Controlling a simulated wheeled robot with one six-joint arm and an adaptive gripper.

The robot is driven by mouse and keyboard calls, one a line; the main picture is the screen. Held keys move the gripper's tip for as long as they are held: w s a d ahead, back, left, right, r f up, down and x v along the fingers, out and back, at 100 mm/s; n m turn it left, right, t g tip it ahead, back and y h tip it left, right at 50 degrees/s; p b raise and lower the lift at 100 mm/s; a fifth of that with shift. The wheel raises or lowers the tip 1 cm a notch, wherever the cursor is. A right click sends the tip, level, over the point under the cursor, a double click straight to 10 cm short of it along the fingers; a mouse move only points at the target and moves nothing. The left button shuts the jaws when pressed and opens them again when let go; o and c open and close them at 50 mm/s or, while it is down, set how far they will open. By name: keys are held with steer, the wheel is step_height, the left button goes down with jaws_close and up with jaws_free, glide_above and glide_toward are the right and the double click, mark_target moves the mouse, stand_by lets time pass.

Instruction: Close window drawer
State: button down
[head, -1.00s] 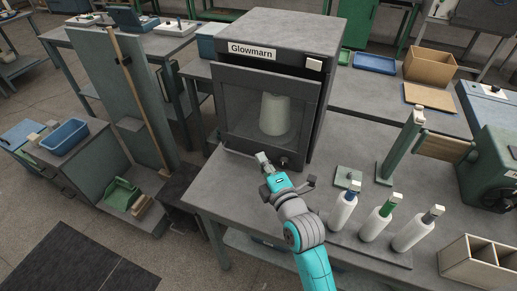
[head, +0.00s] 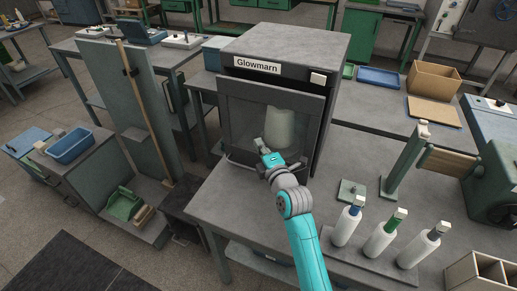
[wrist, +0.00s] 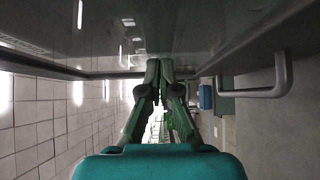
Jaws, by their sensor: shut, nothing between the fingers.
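The window drawer's dark front with its glass pane (head: 245,118) is on the grey cabinet labelled Glowmarn (head: 322,50). The front's top edge seems to stand out a little from the cabinet face. A pale cone (head: 280,130) shows behind the glass. My gripper (head: 260,143) is in front of the lower part of the pane. In the wrist view its fingertips (wrist: 160,66) are together and empty, very close to the front. I cannot tell whether they touch it. A pale bar handle (wrist: 250,93) is to the right of the fingers there.
Several capped bottles (head: 381,241) stand on a rack to the right of my arm. A green-grey upright post (head: 403,165) and a machine (head: 500,175) are farther right. The table (head: 240,210) left of my arm is clear.

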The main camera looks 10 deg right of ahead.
mark_target(268, 140)
steer(key=w+d, duration=0.2)
steer(key=w, duration=0.1)
steer(key=shift+w+d, duration=0.2)
steer(key=shift+d, duration=0.15)
steer(key=shift+r, duration=0.15)
steer(key=shift+d, duration=0.1)
